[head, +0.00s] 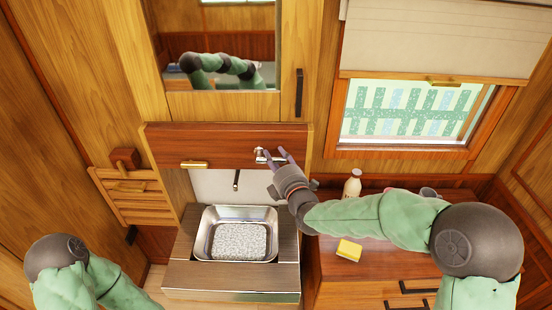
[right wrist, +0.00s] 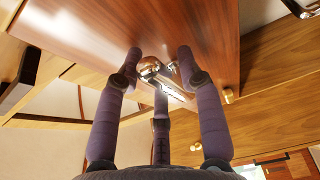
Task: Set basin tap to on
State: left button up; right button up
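The steel basin (head: 206,248) is set in the washstand below a hinged-looking wooden panel. A dark spout (head: 236,180) hangs above the basin. A small chrome fitting (head: 261,155), seemingly the tap lever, is at the right end of the panel; it also shows in the right wrist view (right wrist: 150,68). My right gripper (head: 272,154) is at this fitting, its fingers spread and the chrome piece between or just beyond the tips (right wrist: 159,62). I cannot tell whether they touch it. No water stream shows. Only my left arm shows at the lower left; its gripper is out of view.
A brass handle (head: 194,164) sits on the panel's left part. To the right, a wooden cabinet (head: 330,272) carries a cream bottle (head: 352,184) and a yellow block (head: 349,249) beneath my right arm. A mirror (head: 222,22) is above, a folded wooden rack (head: 130,195) left.

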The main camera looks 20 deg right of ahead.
grip_shut()
jog(key=shift+r, duration=0.1)
jog(key=shift+a+r+n+g+p, duration=0.1)
jog(key=shift+r+n+g+p, duration=0.25)
jog(key=shift+n+p, duration=0.35)
jog(key=r+n+p, duration=0.1)
jog(key=p, duration=0.2)
jog(key=r+n+g+p, duration=0.1)
jog(key=n+p, duration=0.1)
jog(key=p, duration=0.1)
jog(key=shift+w+a+n+g+h, duration=0.1)
jog(key=shift+a+n+g+h, duration=0.15)
jog(key=shift+a+n+h, duration=0.1)
jog(key=shift+a+n+p, duration=0.15)
jog(key=shift+n+p, duration=0.3)
jog(key=shift+p, duration=0.65)
jog(key=shift+o, duration=1.5)
grip_release()
